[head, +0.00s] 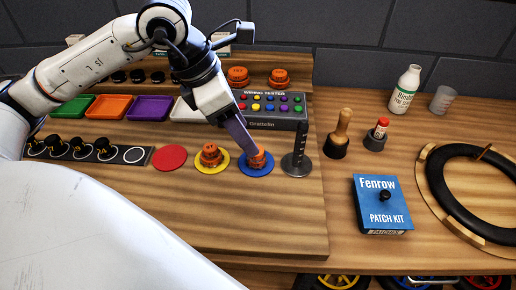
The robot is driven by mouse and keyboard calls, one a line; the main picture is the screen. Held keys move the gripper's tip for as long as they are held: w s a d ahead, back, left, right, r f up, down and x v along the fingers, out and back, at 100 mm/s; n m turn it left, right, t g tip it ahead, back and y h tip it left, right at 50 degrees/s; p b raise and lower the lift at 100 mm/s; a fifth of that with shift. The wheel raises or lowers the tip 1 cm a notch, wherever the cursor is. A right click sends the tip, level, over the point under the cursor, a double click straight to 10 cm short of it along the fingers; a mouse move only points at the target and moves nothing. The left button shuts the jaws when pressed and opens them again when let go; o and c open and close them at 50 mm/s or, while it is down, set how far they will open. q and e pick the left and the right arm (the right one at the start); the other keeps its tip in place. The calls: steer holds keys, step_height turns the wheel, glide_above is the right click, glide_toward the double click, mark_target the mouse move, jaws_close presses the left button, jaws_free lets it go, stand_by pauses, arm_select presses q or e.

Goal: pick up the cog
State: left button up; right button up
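An orange cog-like piece (257,160) sits on a blue disc (244,170) on the bench. My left gripper (248,151) reaches down to it from above, its fingers at the piece's upper left side and partly hiding it. Only one finger face shows clearly, so I cannot tell whether it grips the piece. A similar orange piece (211,154) sits on a yellow disc (212,167) to the left. Two more orange pieces, one at the left (238,76) and one at the right (279,78), stand on the back ledge. My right gripper is out of view.
A dark post on a round base (297,162) stands close right of the blue disc. A red disc (169,157) lies at the left. Behind are coloured trays (150,108) and a grey tester box (272,122). A blue patch kit box (381,215) is at the right. The front bench is clear.

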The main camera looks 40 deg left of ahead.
mark_target(259, 158)
arm_select(q)
steer(key=shift+a+p+x, duration=0.15)
steer(key=shift+p+x, duration=0.1)
steer(key=shift+x, duration=1.3)
steer(key=shift+a+p+x, duration=0.15)
steer(key=shift+p+x, duration=0.1)
steer(key=shift+x, duration=1.35)
steer(key=shift+w, duration=0.2)
steer(key=c, duration=1.1)
